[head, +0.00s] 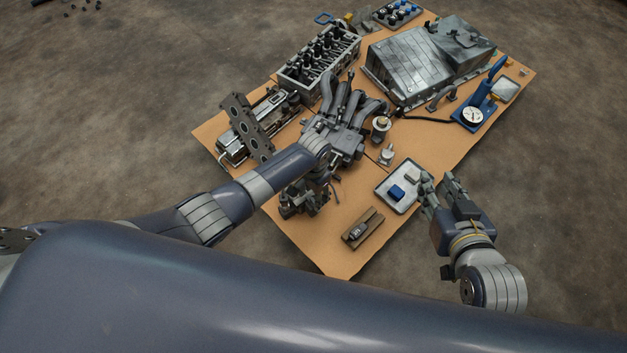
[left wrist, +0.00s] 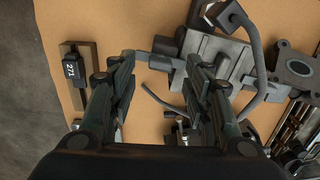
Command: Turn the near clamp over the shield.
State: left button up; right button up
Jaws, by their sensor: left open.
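My left gripper (head: 308,190) points down over the dark grey machine assembly (head: 352,112) in the head view; my own wrist hides part of it. In the left wrist view my left gripper (left wrist: 160,66) is open, its two fingers apart. A short grey bar (left wrist: 152,59) shows between the fingertips; contact cannot be told. Right of the fingers is a grey metal body (left wrist: 218,48) with a curved dark rod (left wrist: 257,62). I cannot tell which part is the near clamp or the shield. My right gripper (head: 439,187) looks open and empty beside the tray.
A brown block with a number tag (head: 362,230) lies at the board's near edge. A shallow tray (head: 387,201) holds a blue piece (head: 397,192). A large grey housing (head: 405,72), an engine head (head: 300,82) and a blue gauge stand (head: 474,110) fill the far side.

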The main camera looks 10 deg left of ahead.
aim_at(313, 201)
pick_arm(q)
notch_tip(313, 201, up, 8)
jog(key=shift+r, duration=0.25)
jog(key=shift+d, duration=0.1)
dwell(0.5)
